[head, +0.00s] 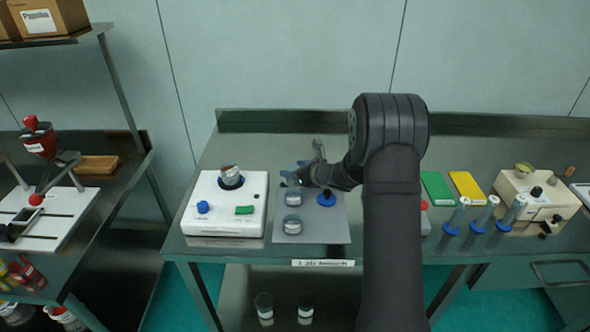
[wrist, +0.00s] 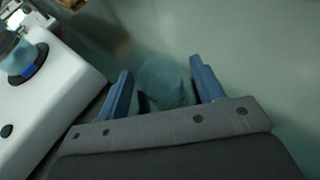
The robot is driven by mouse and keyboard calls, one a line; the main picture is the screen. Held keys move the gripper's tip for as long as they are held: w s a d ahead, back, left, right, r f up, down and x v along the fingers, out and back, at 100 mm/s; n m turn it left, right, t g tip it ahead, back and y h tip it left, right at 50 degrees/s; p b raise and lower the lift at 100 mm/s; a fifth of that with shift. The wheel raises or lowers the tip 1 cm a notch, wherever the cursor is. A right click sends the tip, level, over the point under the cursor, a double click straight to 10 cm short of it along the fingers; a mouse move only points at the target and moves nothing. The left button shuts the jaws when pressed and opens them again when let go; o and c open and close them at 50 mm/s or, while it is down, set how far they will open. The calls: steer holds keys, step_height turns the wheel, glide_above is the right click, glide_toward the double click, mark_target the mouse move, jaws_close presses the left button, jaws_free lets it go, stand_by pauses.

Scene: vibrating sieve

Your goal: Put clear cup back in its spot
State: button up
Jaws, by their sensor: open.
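Two clear cups stand on a grey mat (head: 325,233), one at its left middle (head: 292,199) and one nearer the front (head: 292,226). My gripper (head: 290,178) is at the mat's back left, just behind the middle cup. In the wrist view my gripper (wrist: 162,85) is open, its two blue fingers spread. A dim, rounded, see-through shape (wrist: 165,82) shows between the fingers, apart from both; I cannot tell for sure that it is a clear cup. Another cup-like container (head: 230,171) sits on the white sieve machine (head: 225,217), which is also in the wrist view (wrist: 60,95).
A blue-based item (head: 326,198) stands on the mat to the right of the cups. Green (head: 437,188) and yellow (head: 467,186) pads and several blue-based tubes (head: 487,212) are right of my arm. Two containers (head: 264,305) (head: 305,309) stand on the lower shelf.

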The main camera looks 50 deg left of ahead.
steer(key=shift+d+r, duration=0.2)
steer(key=shift+r, duration=0.05)
steer(key=v, duration=1.1)
steer(key=shift+d+r, duration=0.1)
steer(key=shift+d, duration=0.2)
steer(key=x, duration=1.2)
steer(key=shift+a+f, duration=0.15)
steer(key=shift+f, duration=0.05)
step_height(320, 180, up, 3)
steer(key=shift+f, duration=0.15)
steer(key=shift+r, duration=0.7)
